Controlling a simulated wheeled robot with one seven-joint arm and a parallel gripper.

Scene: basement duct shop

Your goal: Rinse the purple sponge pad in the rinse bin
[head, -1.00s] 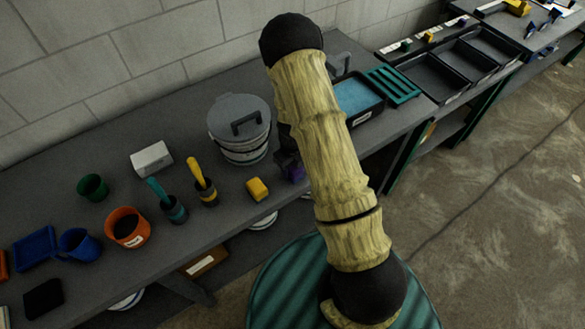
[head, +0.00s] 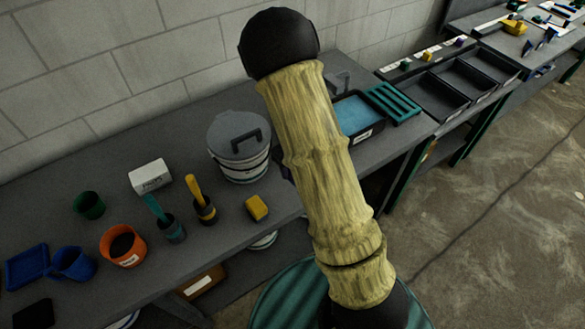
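The rinse bin (head: 379,130) is a black, labelled tub of blue water at the back of the bench. My arm covers part of its left side. A green slatted rack (head: 393,103) adjoins it on the right.
A lidded bucket (head: 238,146) stands left of my arm, with a yellow sponge (head: 257,208) in front. Brushes in holders, an orange pot (head: 123,245), a white box (head: 150,176), and blue containers stand further left. Dark trays (head: 437,97) lie on the right bench.

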